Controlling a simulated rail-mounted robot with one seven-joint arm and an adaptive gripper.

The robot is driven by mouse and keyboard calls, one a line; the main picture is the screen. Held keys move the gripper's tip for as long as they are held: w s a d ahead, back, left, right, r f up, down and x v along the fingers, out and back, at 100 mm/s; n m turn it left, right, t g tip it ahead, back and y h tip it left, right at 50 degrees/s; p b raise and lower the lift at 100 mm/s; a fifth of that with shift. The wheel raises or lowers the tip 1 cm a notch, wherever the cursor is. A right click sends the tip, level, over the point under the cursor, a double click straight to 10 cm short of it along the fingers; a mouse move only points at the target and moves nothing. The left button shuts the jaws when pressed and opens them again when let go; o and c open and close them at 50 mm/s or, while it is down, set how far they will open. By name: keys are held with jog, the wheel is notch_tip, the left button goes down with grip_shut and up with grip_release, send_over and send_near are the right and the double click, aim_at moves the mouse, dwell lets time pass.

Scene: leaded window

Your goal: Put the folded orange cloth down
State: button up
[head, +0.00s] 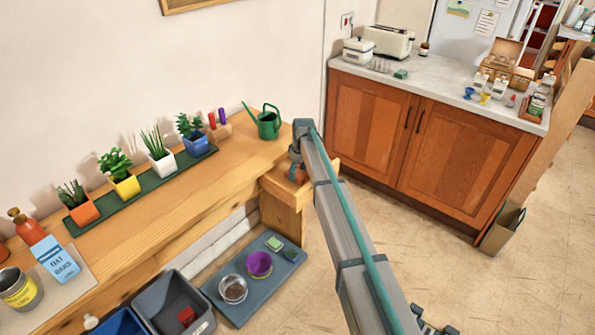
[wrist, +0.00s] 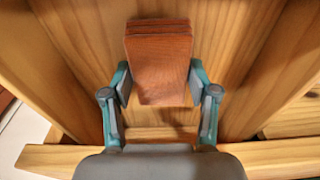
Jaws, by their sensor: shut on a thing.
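The folded orange cloth (wrist: 159,62) is a thick stack with its layered edge at the top of the wrist view. My gripper (wrist: 159,84) is shut on it, with one teal-and-grey finger pressed on each side. Both are inside an open wooden drawer (wrist: 240,50), whose walls and front edge surround them in the wrist view. In the head view my gripper (head: 297,173) is down in the drawer (head: 327,176) at the end of the wooden bench, and my arm covers part of it. I cannot tell whether the cloth touches the drawer floor.
A green watering can (head: 267,122) stands on the bench close to the drawer. Potted plants stand on a green strip (head: 145,190) further left. A blue-grey tray (head: 240,312) with bowls lies on the floor below. A wooden cabinet (head: 430,140) stands to the right, with clear floor between.

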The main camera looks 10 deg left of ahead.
aim_at(300, 174)
jog(key=shift+f, duration=0.2)
jog(key=shift+f, duration=0.15)
jog(key=o, duration=1.3)
jog(key=shift+o, duration=0.2)
notch_tip(300, 174, up, 12)
jog(key=d+b, duration=0.1)
jog(key=b, duration=0.1)
jog(key=shift+s, duration=0.4)
jog(key=shift+d, duration=0.1)
